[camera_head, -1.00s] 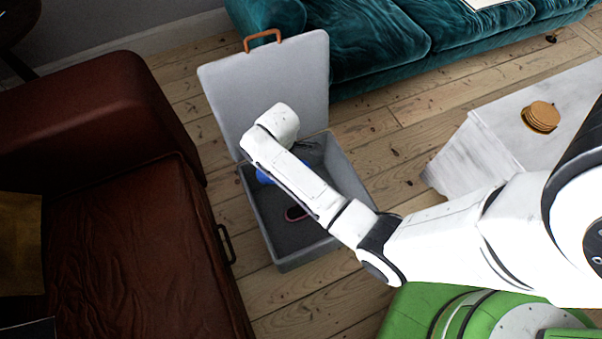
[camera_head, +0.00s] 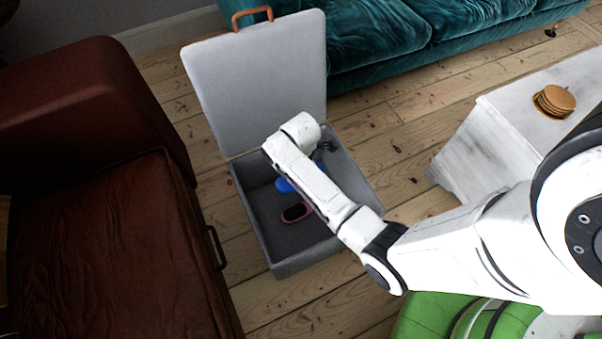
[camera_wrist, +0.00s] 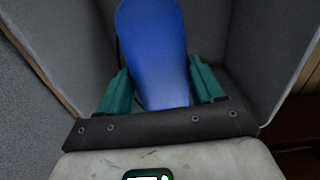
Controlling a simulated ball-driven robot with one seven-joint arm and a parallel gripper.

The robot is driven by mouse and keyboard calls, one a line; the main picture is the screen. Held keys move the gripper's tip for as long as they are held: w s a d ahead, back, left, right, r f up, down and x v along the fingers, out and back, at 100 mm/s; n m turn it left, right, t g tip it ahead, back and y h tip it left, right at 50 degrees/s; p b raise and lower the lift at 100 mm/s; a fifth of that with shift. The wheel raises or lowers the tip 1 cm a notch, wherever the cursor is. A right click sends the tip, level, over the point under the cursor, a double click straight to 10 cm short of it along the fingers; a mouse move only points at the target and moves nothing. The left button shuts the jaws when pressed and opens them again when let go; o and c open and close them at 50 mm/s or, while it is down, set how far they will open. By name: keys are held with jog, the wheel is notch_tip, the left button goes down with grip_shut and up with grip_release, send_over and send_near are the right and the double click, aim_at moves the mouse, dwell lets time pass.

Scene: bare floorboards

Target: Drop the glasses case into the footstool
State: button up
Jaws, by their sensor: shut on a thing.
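The footstool (camera_head: 305,260) is an open grey box on the floor, its padded lid tilted up at the back. My gripper (camera_wrist: 160,88) is shut on a smooth blue elongated object, which I take to be the glasses case (camera_wrist: 153,45). Green fingers stand on both sides of it in the wrist view. In the head view part of the blue case (camera_head: 284,186) shows beside my forearm, over the footstool's opening. My forearm hides the rest of the case. The wrist view shows grey walls around the case. I cannot tell how high it is above the bottom.
A pink-rimmed dark object (camera_head: 297,212) lies inside the footstool. The raised lid (camera_head: 262,85) has an orange handle. A brown leather sofa (camera_head: 100,220) is at left, a teal sofa (camera_head: 380,40) behind. A white marble table (camera_head: 490,140) with coasters (camera_head: 555,100) stands at right.

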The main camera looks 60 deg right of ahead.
jog(key=shift+f+b, duration=0.5)
jog(key=shift+f, duration=0.3)
jog(key=o, duration=1.1)
jog(key=shift+o, duration=0.2)
notch_tip(320, 180, up, 11)
jog(key=p, duration=0.5)
jog(key=shift+f, duration=0.1)
